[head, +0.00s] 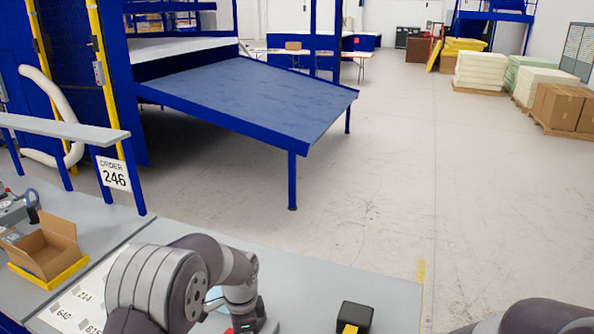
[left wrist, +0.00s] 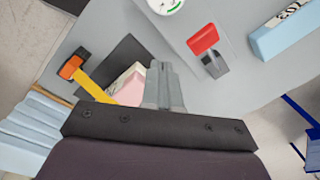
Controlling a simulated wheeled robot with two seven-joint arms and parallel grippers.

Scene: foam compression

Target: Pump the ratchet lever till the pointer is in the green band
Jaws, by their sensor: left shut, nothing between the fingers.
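The ratchet lever has a red handle (left wrist: 203,40) on a grey metal part in the left wrist view, at the upper right of my left gripper (left wrist: 164,72). That gripper is shut and empty, its fingers together and apart from the lever. A round white gauge (left wrist: 165,4) with a bit of green is cut by the top edge, so its pointer cannot be read. A pink and cream foam block (left wrist: 126,88) lies beside the fingers at the left, partly hidden. In the head view my left arm reaches down past the bottom edge; the lever and gauge do not show there. My right gripper is out of view.
A light blue piece (left wrist: 285,30) with print lies right of the lever. A cardboard box (head: 48,248) stands at the bench's left. A large blue sloped table (head: 250,95) stands beyond.

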